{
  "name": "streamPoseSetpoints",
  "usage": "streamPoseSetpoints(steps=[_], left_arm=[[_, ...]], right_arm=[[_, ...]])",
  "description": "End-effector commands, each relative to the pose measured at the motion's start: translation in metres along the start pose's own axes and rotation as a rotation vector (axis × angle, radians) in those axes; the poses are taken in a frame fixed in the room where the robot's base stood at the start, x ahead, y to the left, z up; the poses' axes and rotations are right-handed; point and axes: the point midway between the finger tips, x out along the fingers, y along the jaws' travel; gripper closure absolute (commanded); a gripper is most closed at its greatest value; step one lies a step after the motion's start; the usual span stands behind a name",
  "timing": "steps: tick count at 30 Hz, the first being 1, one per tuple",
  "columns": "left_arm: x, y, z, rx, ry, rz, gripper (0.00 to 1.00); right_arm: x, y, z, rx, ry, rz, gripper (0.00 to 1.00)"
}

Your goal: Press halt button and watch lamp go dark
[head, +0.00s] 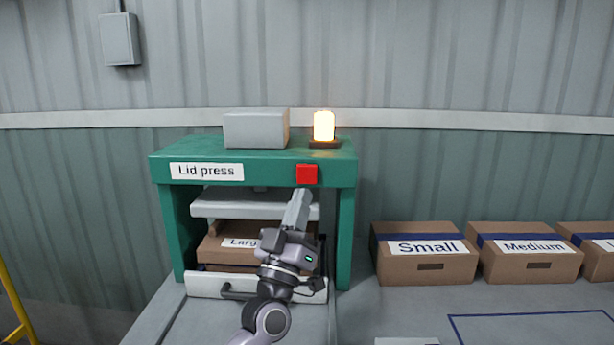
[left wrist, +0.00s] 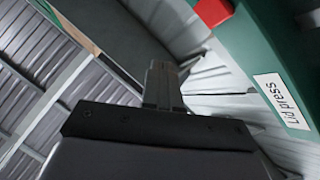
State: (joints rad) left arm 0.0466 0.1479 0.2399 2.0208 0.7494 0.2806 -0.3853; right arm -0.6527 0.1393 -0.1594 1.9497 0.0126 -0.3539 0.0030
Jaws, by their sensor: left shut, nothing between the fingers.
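The halt button is a red square (head: 307,174) on the front of the green lid press (head: 262,171), right of its "Lid press" label. The lamp (head: 324,126) on top of the press glows bright orange-white. My left gripper (head: 302,194) is shut and empty, its fingertips just below the button in the head view. In the left wrist view the shut fingers (left wrist: 162,68) point up the picture, and the red button (left wrist: 213,11) is at the top, apart from them. I cannot see contact with the button. My right gripper is in neither view.
A box labelled "Large" (head: 222,254) sits inside the press under a pale plate (head: 225,209). A grey box (head: 254,130) stands on top. Cartons labelled "Small" (head: 424,268) and "Medium" (head: 530,267) stand on the right. A yellow rail (head: 14,300) is at far left.

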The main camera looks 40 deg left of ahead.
Motion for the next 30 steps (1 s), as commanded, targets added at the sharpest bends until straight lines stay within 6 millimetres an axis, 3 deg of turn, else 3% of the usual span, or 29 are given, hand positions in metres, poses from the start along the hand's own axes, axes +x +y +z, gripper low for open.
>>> streamPoseSetpoints(steps=[18, 30], left_arm=[[0.051, -0.038, 0.039, 0.001, 0.001, 0.001, 1.0], [0.059, -0.043, 0.043, -0.001, 0.0, 0.0, 1.0]], right_arm=[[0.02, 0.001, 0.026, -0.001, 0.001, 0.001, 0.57], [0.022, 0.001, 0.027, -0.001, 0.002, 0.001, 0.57]])
